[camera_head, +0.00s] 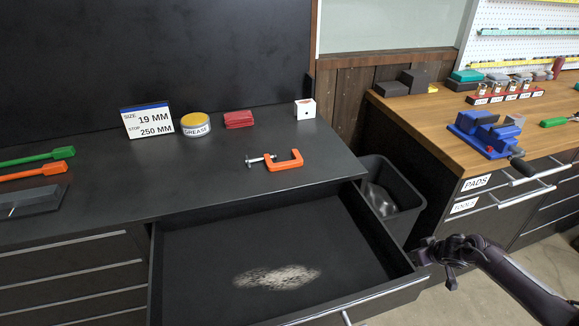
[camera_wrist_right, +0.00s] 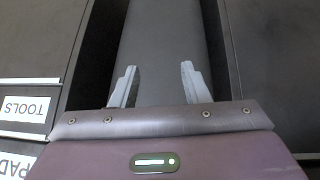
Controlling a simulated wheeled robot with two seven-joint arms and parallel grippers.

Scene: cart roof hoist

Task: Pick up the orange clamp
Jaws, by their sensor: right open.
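The orange clamp (camera_head: 284,161) is a C-shaped clamp with a grey screw and handle. It lies on the dark bench top (camera_head: 210,185), near its front edge, above the open drawer. My right gripper (camera_head: 424,252) is at the open drawer's right front corner, below and to the right of the clamp and well apart from it. In the right wrist view its two pale fingers (camera_wrist_right: 157,85) are spread with nothing between them. The clamp does not show in that view. My left gripper is not in view.
The open drawer (camera_head: 200,250) has a pale patch on its floor. A grease tin (camera_head: 195,125), size sign (camera_head: 148,121), red pads (camera_head: 239,119) and white block (camera_head: 305,109) stand behind the clamp. A bin (camera_head: 402,190) stands between bench and wooden workbench (camera_head: 430,118).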

